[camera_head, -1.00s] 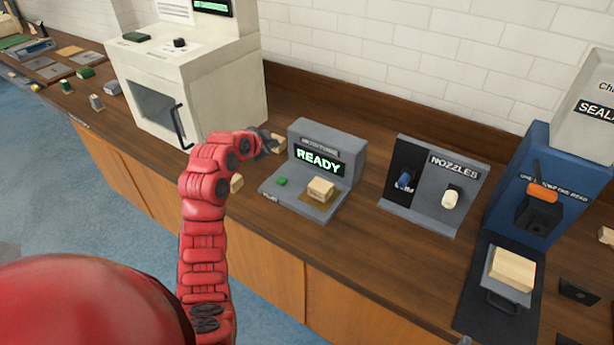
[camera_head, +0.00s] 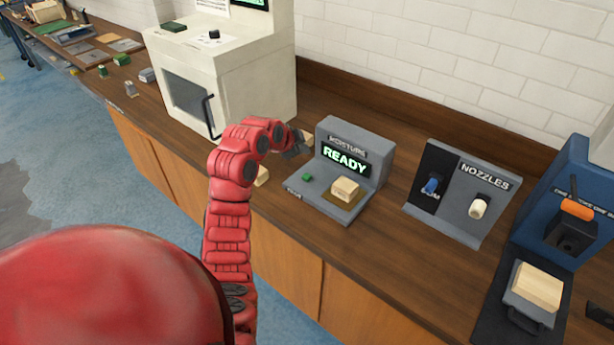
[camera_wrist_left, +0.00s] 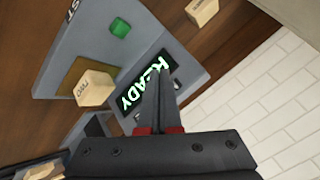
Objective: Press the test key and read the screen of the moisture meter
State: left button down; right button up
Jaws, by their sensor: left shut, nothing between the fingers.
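The grey moisture meter (camera_head: 352,152) stands on the wooden bench, and its screen (camera_head: 345,160) reads READY in green. Its green test key (camera_head: 307,177) is on the base plate at the left; the key also shows in the left wrist view (camera_wrist_left: 120,27). A small wooden block (camera_head: 345,190) lies on the meter's brown pad. My left gripper (camera_head: 300,142) is shut and empty, left of the screen and above the key, apart from it. In the left wrist view its fingers (camera_wrist_left: 158,85) cover part of the screen. My right gripper is out of view.
A white cabinet (camera_head: 230,85) with a dark door handle stands left of the meter. The nozzle stand (camera_head: 455,195) and a blue machine (camera_head: 560,190) stand to the right. Loose wooden blocks lie near my left arm, one (camera_head: 262,176) at its forearm. Bench is clear between meter and nozzles.

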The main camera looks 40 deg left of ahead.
aim_at(304, 178)
pick_arm(q)
notch_tip(304, 178, down, 6)
jog(key=shift+f+b, duration=0.2)
jog(key=shift+b, duration=0.8)
jog(key=shift+f, duration=0.4)
jog(key=shift+b, duration=0.3)
dwell(0.6)
jog(key=shift+f+b, duration=0.35)
jog(key=shift+b, duration=0.15)
jog(key=shift+f+b, duration=0.5)
jog(key=shift+f, duration=0.05)
dwell(0.5)
jog(key=shift+r, duration=1)
jog(key=shift+r, duration=0.1)
